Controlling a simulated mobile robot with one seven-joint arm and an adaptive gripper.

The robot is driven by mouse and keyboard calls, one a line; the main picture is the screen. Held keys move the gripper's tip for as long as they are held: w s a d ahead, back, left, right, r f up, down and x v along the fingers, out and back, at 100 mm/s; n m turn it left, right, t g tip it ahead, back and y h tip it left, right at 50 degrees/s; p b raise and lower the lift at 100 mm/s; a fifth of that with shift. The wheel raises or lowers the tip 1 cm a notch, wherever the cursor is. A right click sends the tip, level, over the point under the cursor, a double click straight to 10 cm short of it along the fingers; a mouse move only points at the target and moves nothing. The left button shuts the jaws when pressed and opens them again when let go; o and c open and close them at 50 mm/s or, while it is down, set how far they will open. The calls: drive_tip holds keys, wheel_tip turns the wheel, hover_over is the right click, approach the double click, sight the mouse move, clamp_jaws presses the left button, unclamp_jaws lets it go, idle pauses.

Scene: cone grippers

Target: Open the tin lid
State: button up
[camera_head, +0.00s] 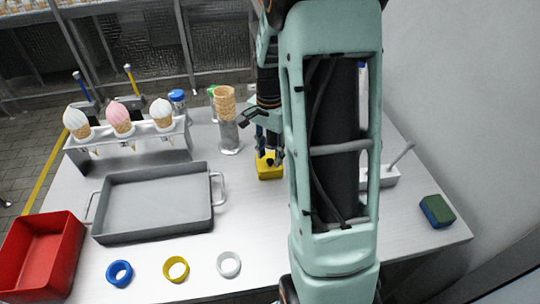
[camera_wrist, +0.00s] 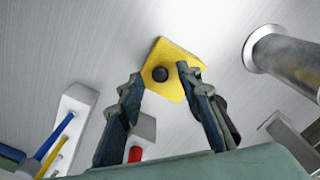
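The yellow tin (camera_head: 270,172) stands on the table near its middle, partly hidden by my arm. In the wrist view its yellow lid (camera_wrist: 177,57) shows from above, with a round black knob (camera_wrist: 160,74) on it. The lid appears to be on the tin. My gripper (camera_wrist: 160,72) is open, its two fingers apart on either side of the knob in the picture. No contact with the knob is visible, and I cannot tell the height between them.
A metal cup with stacked cones (camera_head: 228,135) stands left of the tin. A cone rack (camera_head: 125,150), grey tray (camera_head: 155,205), red bin (camera_head: 40,255) and three rings (camera_head: 176,269) lie further left. A green-blue sponge (camera_head: 437,211) lies right.

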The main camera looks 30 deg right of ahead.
drive_tip(key=shift+f, duration=0.4)
drive_tip(key=shift+c, duration=0.6)
clamp_jaws()
